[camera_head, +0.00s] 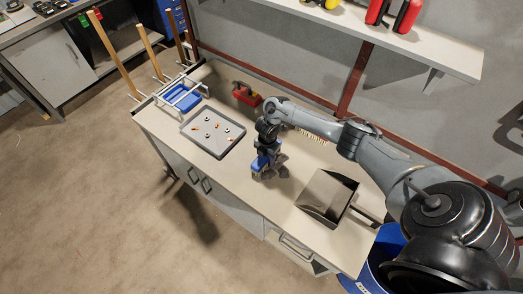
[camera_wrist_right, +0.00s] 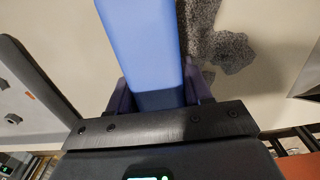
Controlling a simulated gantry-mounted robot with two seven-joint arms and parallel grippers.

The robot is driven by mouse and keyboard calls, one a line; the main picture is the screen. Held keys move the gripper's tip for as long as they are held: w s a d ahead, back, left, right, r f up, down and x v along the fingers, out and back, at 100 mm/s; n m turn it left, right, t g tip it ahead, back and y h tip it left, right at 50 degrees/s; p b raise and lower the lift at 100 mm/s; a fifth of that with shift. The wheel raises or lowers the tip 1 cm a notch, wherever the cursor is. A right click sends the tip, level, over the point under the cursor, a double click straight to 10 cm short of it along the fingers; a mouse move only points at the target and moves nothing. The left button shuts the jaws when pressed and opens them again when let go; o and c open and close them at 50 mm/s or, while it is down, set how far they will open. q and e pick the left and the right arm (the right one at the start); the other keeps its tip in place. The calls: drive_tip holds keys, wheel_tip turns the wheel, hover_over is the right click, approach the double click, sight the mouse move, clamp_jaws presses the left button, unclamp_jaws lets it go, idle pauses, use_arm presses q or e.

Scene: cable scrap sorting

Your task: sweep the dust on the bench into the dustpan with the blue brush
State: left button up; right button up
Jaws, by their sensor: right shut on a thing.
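The blue brush (camera_head: 259,164) is in my right gripper (camera_head: 265,151), over the middle of the bench. In the right wrist view the blue brush (camera_wrist_right: 143,45) runs up between the fingers of my right gripper (camera_wrist_right: 158,92), which is shut on it. Grey dust (camera_wrist_right: 218,42) lies as a ragged patch just right of the brush; it also shows in the head view (camera_head: 282,171). Whether the bristles touch the bench is hidden. The metal dustpan (camera_head: 326,196) lies to the right on the bench, apart from the brush. My left gripper is out of view.
A grey tray (camera_head: 213,151) with small parts lies left of the brush. A blue bin (camera_head: 183,101) in a white rack and a red toolbox (camera_head: 246,95) stand behind. A shelf (camera_head: 440,57) overhangs the back.

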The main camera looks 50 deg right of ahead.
drive_tip(key=s+p, duration=0.3)
drive_tip(key=s, duration=0.3)
drive_tip(key=shift+r, duration=0.1)
drive_tip(key=s+p, duration=0.4)
drive_tip(key=s, duration=0.1)
drive_tip(key=s+p, duration=0.3)
drive_tip(key=s, duration=0.2)
drive_tip(key=shift+w+r+p, duration=0.4)
drive_tip(key=shift+r+p, duration=0.3)
drive_tip(key=shift+r, duration=0.05)
drive_tip(key=shift+w+r+p, duration=0.4)
drive_tip(key=shift+r+p, duration=0.25)
drive_tip(key=shift+r, duration=0.1)
drive_tip(key=w+r+p, duration=0.1)
drive_tip(key=r, duration=0.1)
drive_tip(key=w+r+p, duration=0.1)
drive_tip(key=w, duration=0.1)
drive_tip(key=shift+r, duration=0.4)
